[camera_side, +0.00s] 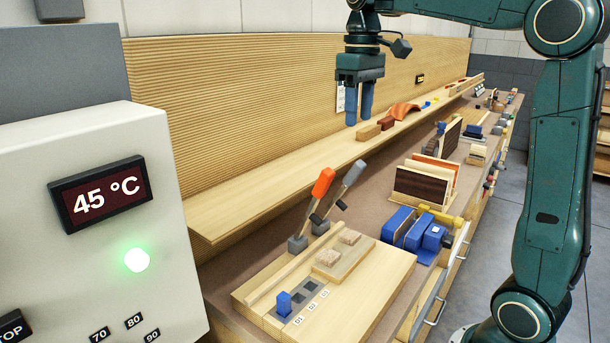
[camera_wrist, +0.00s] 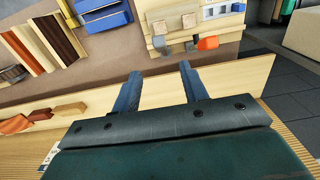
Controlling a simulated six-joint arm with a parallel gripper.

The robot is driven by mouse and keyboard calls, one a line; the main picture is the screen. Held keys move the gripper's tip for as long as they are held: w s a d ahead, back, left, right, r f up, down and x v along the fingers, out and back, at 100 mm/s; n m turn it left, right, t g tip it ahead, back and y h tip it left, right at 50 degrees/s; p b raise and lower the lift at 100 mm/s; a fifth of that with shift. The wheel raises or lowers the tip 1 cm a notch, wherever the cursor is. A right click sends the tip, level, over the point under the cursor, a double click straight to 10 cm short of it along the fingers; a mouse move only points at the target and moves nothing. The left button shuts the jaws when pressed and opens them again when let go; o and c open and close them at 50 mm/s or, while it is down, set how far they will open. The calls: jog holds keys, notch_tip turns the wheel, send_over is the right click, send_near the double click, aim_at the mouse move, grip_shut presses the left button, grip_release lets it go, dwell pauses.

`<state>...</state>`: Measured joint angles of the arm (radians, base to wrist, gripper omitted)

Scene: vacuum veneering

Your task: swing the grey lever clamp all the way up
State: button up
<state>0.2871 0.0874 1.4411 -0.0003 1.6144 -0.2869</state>
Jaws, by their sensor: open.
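The grey lever clamp (camera_side: 353,175) stands at the back edge of the wooden jig board (camera_side: 375,295), its handle pointing up and leaning to the right. An orange-handled lever clamp (camera_side: 322,184) stands just left of it at a similar lean; its orange handle also shows in the wrist view (camera_wrist: 207,43). My gripper (camera_side: 359,119) is open and empty, pointing down, well above the bench and higher than both clamps. Its two blue fingers (camera_wrist: 160,88) are apart in the wrist view, touching nothing.
A long wooden shelf (camera_side: 235,205) runs behind the clamps, with wooden blocks and a curved orange piece (camera_side: 404,111) farther along. Blue blocks (camera_side: 410,228) and a rack of veneer sheets (camera_side: 425,187) stand right of the jig. A control box (camera_side: 75,270) reads 45 °C at left.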

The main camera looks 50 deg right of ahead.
aim_at(355, 163)
jog(key=shift+f, duration=0.15)
jog(key=shift+f, duration=6.75)
jog(key=shift+c, duration=0.2)
grip_shut()
